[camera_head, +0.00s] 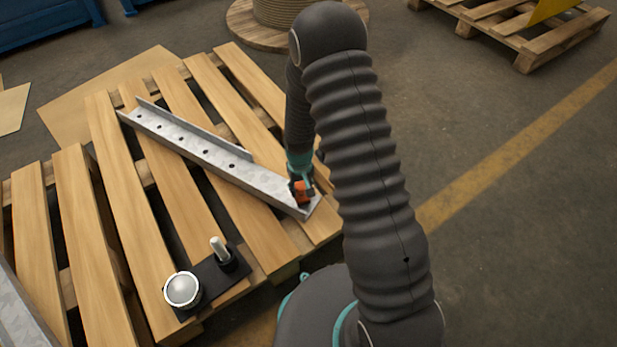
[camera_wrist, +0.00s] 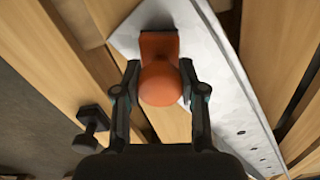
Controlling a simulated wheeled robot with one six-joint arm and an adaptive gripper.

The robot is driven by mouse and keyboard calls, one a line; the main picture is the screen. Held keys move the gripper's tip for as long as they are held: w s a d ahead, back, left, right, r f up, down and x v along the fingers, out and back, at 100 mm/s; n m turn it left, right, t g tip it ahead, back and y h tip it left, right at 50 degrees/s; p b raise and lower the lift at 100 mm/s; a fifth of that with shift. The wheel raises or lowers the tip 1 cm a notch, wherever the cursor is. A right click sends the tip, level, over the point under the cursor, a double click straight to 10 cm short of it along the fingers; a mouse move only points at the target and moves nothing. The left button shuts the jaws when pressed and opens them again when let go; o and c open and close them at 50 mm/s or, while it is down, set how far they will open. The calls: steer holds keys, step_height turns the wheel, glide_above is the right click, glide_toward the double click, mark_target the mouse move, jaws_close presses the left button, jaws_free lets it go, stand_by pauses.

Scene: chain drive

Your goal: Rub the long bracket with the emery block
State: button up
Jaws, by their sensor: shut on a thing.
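The long bracket (camera_head: 205,153) is a grey metal angle with a row of holes, lying slantwise across the wooden pallet. It also shows in the wrist view (camera_wrist: 222,82), running from the top toward the lower right. My gripper (camera_head: 300,184) is at the bracket's near right end. In the wrist view my gripper (camera_wrist: 160,88) is shut on the orange knob of the emery block (camera_wrist: 160,45). The block is over the bracket's end and appears to rest on it, but its underside is hidden. The block shows as a small orange patch in the head view (camera_head: 302,192).
The pallet (camera_head: 120,190) has open gaps between slats. A cable reel (camera_head: 240,25) and another pallet (camera_head: 520,35) stand behind.

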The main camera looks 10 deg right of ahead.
mark_target(304, 188)
steer(key=shift+s+d, duration=0.5)
steer(key=shift+d, duration=0.15)
steer(key=r, duration=0.2)
steer(key=p, duration=0.1)
steer(key=shift+a+r, duration=0.25)
steer(key=shift+r, duration=0.15)
steer(key=shift+d+r+p, duration=0.25)
steer(key=shift+r+p, duration=0.5)
steer(key=shift+r, duration=0.3)
steer(key=shift+r+p, duration=0.85)
steer(key=shift+r, duration=0.75)
